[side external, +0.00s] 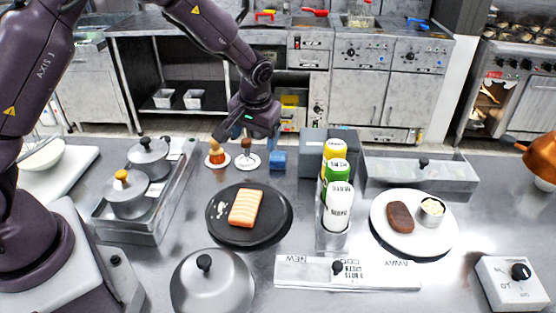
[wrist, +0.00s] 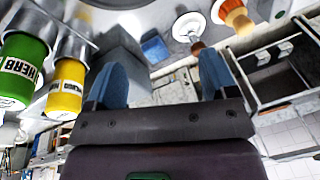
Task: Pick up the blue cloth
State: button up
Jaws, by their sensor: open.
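The blue cloth (side external: 278,160) is a small folded-looking block on the steel counter, behind the black plate and beside a grey box. It also shows in the wrist view (wrist: 155,47), in line with the gap between my fingertips and beyond them. My gripper (side external: 248,136) is above the back of the counter, a little left of the cloth in the side view. Its two blue fingers (wrist: 160,60) are spread wide with nothing between them. I see no contact with the cloth.
Two small brushes or shakers on white bases (side external: 216,156) stand left of the cloth. The grey box (side external: 314,156) and several labelled bottles (side external: 338,205) stand to its right. A black plate (side external: 275,232) with salmon (side external: 245,208) lies in front. Lidded pots (side external: 150,158) are at left.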

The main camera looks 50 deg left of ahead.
aim_at(278, 155)
jog(key=w+a+f+n+t, duration=0.1)
jog(key=w+n+t, duration=0.1)
jog(key=w+n, duration=0.35)
jog(key=shift+m+y, duration=0.4)
jog(key=shift+m, duration=0.45)
jog(key=x, duration=0.4)
jog(key=w+x, duration=0.1)
jog(key=x, duration=0.8)
jog(key=shift+w+a+f, duration=0.1)
jog(key=shift+w+a, duration=0.05)
jog(key=shift+w, duration=0.3)
jog(key=c, duration=1)
